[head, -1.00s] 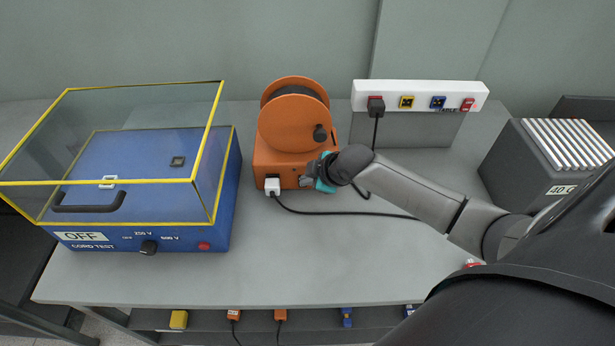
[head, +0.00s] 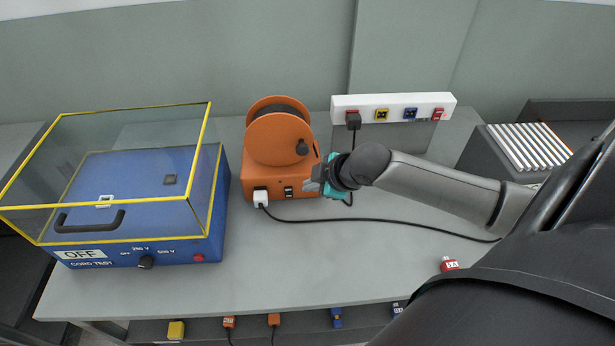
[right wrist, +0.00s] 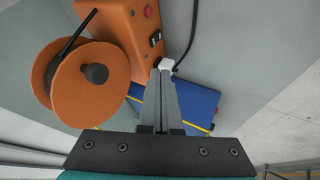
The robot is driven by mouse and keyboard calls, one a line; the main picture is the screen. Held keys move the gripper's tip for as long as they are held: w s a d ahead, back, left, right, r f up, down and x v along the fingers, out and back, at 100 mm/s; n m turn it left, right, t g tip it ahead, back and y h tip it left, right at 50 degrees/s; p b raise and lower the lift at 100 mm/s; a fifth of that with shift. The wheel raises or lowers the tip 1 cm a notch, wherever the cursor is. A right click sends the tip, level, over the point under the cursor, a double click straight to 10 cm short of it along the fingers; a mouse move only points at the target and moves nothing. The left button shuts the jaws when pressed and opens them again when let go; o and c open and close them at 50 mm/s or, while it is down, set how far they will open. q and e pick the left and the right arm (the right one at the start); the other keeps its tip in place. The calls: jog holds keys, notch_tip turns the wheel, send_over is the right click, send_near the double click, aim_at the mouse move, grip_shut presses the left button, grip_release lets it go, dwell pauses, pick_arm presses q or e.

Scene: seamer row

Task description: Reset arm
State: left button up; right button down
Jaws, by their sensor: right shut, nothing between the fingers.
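My right gripper (head: 317,183) is shut and empty. It hangs in the air by the right front of the orange cord reel (head: 275,137), above the grey bench. In the right wrist view its two fingers (right wrist: 160,85) are together, and the reel (right wrist: 93,85) lies to the left of them. The fingertips overlap the white plug (right wrist: 166,65) in that view; I cannot tell that they touch it. In the head view the white plug (head: 261,198) sits in the reel base, apart from the gripper. My left gripper is not in view.
A blue cord tester (head: 140,220) with a yellow-edged clear cover stands at left, marked OFF. A white socket strip (head: 394,102) is behind the bench. A black cord (head: 345,220) runs across the bench (head: 300,265). A red tagged item (head: 448,264) lies at right.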

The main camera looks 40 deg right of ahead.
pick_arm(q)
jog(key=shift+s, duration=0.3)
pick_arm(e)
jog(key=s+a+f+m+g, duration=0.15)
jog(key=s+a+m, duration=0.25)
jog(key=s+a, duration=0.4)
jog(key=s+a+m+g, duration=0.35)
jog(key=s+a, duration=0.25)
jog(key=s, duration=0.5)
notch_tip(320, 180, down, 29)
jog(key=s+b, duration=0.3)
jog(key=b, duration=0.2)
pick_arm(q)
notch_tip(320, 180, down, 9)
jog(key=b, duration=0.4)
pick_arm(e)
jog(key=s+d+f+g+h, duration=0.1)
jog(key=s+d+f, duration=0.2)
jog(key=s+f, duration=1.1)
notch_tip(320, 180, down, 2)
jog(key=shift+s+g, duration=0.3)
jog(key=shift+g, duration=0.1)
